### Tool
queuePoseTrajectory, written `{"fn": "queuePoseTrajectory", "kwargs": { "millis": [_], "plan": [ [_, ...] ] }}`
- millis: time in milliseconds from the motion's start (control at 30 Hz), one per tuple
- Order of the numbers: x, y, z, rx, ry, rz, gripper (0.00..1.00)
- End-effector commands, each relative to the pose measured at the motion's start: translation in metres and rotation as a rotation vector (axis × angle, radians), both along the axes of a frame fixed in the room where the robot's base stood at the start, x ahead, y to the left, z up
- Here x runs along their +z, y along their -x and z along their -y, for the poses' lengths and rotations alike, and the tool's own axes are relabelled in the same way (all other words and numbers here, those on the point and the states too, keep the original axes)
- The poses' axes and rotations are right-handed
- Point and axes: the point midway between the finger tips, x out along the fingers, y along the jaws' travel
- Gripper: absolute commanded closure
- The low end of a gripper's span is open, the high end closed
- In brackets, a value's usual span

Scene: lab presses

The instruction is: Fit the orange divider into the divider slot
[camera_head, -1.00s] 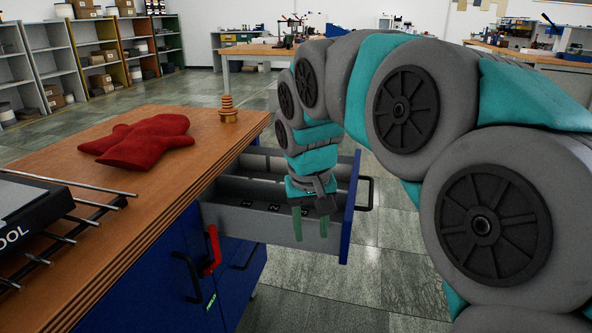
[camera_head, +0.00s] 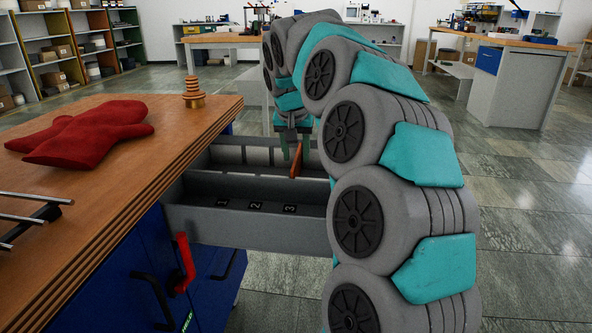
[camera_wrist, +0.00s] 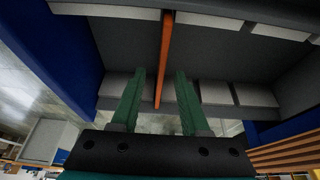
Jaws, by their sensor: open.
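The thin orange divider (camera_head: 296,161) stands on edge in the rear part of the open grey drawer (camera_head: 245,232). In the wrist view the orange divider (camera_wrist: 165,55) runs as a narrow strip between grey walls. My gripper (camera_head: 296,152) is open above the drawer, its green fingers on either side of the divider. In the wrist view my gripper (camera_wrist: 160,74) shows gaps between both fingers and the divider. Labels 1, 2 and 3 (camera_head: 256,206) mark positions in the front compartment. I cannot tell whether the divider's lower edge sits in a slot.
The wooden workbench (camera_head: 190,130) is at the left, with a red cloth-like item (camera_head: 85,133) and a stacked brass-coloured piece (camera_head: 193,93) on it. A red handle (camera_head: 184,262) juts from the blue cabinet below. Tiled floor (camera_head: 520,220) is clear at the right.

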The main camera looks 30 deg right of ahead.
Motion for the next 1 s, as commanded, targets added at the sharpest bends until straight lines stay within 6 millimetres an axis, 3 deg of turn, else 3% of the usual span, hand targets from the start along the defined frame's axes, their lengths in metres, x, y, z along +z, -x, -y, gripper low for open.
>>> {"fn": "queuePoseTrajectory", "kwargs": {
  "millis": [267, 533, 900, 1000],
  "plan": [
    [-0.035, -0.015, 0.009, 0.0, -0.002, -0.002, 0.55],
    [-0.038, -0.017, 0.01, 0.0, -0.001, 0.001, 0.56],
    [-0.038, -0.017, 0.01, 0.0, -0.001, 0.001, 0.98],
    [-0.038, -0.017, 0.01, 0.0, -0.001, 0.001, 1.0]
  ]
}}
